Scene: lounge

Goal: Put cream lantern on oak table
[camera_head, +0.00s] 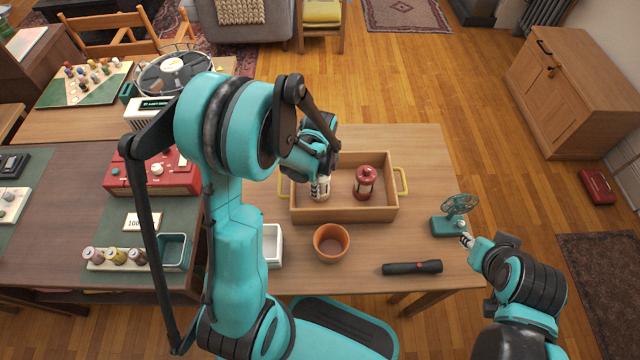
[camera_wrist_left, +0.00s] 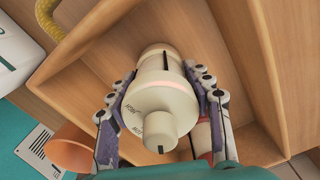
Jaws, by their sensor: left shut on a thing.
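The cream lantern (camera_head: 321,188) stands in the left part of a wooden tray with yellow handles (camera_head: 345,214). My left gripper (camera_head: 318,180) reaches down over the tray and is shut on the lantern. In the left wrist view the lantern (camera_wrist_left: 162,95) sits between the two fingers (camera_wrist_left: 162,110), with the tray floor close behind it. I cannot tell whether its base touches the tray. The tray is on a light wooden table (camera_head: 420,160), which looks like the oak table. My right gripper (camera_head: 466,240) is beside a teal fan at the table's right edge; its opening is unclear.
A red lantern (camera_head: 365,183) stands in the tray to the right.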

